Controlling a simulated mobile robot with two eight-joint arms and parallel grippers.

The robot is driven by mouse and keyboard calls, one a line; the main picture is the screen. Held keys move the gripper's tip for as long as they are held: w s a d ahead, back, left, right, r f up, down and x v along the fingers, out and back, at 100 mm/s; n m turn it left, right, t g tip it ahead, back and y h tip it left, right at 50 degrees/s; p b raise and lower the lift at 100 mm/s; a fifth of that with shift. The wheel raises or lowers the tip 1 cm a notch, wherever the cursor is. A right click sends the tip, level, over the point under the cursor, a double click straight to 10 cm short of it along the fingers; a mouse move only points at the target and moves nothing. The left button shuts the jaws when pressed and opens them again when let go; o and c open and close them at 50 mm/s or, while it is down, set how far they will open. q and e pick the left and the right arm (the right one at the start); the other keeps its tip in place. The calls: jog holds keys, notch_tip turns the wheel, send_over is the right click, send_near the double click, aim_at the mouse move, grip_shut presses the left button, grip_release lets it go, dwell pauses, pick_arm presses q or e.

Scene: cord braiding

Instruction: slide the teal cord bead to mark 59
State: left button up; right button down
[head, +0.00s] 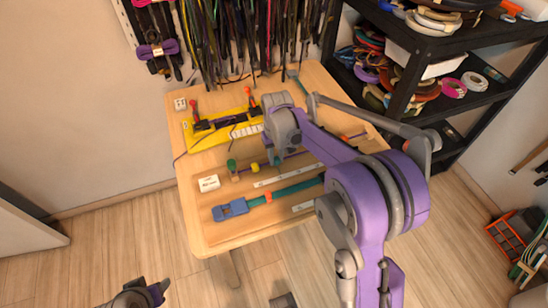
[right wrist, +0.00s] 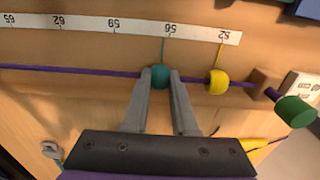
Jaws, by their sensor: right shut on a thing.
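The teal bead (right wrist: 160,77) sits on a purple cord (right wrist: 90,72) that runs across the right wrist view. Its thin pointer reaches up to the ruler strip (right wrist: 140,29), close to the 56 label and to the right of the 59 label. My right gripper (right wrist: 161,78) is shut on the teal bead, one finger on each side. In the head view my right wrist hides most of this spot. A yellow bead (right wrist: 217,81) is on the same cord to the right, apart from the gripper, with its pointer near the strip's end. My left gripper (head: 143,295) is low at the left, away from the table; its jaws are unclear.
A green knob (right wrist: 295,111) and wooden post (right wrist: 263,82) stand at the cord's right end in the wrist view. On the table (head: 185,150) are a yellow tool (head: 215,130), a blue clamp (head: 230,209) and a white label block (head: 208,183). Cords hang behind.

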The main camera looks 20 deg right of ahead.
aim_at(292, 159)
jog(key=d, duration=0.6)
jog(key=shift+s, duration=0.15)
jog(key=shift+a, duration=0.1)
jog(key=c, duration=0.7)
grip_release()
notch_tip(292, 159, up, 11)
jog(key=shift+f+p, duration=0.1)
jog(key=shift+p, duration=0.4)
